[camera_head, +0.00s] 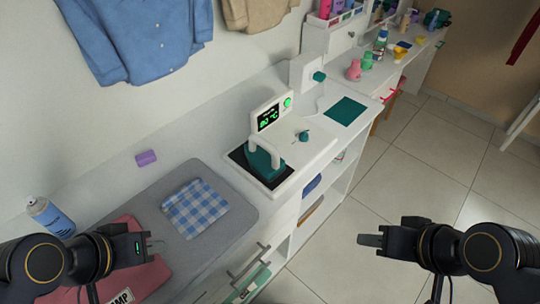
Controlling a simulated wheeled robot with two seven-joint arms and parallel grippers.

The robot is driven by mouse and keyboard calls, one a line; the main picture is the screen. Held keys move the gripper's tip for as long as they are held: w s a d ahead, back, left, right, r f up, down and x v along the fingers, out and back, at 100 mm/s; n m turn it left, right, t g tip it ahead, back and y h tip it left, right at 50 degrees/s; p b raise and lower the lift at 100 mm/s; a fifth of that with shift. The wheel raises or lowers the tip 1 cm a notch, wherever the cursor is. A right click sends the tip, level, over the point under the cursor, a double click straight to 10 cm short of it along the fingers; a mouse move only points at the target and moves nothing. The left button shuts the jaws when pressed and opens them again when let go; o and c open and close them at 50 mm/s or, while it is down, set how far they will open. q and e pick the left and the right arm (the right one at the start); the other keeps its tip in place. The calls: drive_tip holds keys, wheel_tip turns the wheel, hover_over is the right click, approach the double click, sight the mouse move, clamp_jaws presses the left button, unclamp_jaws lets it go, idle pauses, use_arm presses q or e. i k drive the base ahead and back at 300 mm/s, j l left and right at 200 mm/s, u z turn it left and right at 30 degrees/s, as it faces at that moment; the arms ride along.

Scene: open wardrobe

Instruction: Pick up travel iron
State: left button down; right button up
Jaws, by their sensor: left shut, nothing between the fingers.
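The travel iron (262,162) is teal with a pale handle and stands on a black pad on the white counter, in the middle of the view. A white panel with a green temperature display (268,117) rises behind it. My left gripper (158,246) is shut and empty, above the pink folded cloth at the lower left, well apart from the iron. My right gripper (362,240) is over the tiled floor at the lower right, apart from the iron; its fingers show edge-on, so I cannot tell their opening.
A grey mat (233,222) holds a blue checked cloth (195,207) and a pink cloth (137,277). A spray can (50,216) stands at the left, and a purple block (146,158) lies by the wall. Bottles and cups crowd the far counter.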

sight(266, 160)
drive_tip(key=i+l+z, duration=0.2)
drive_tip(key=z, duration=0.3)
drive_tip(key=i+l+z, duration=0.2)
drive_tip(key=z, duration=0.25)
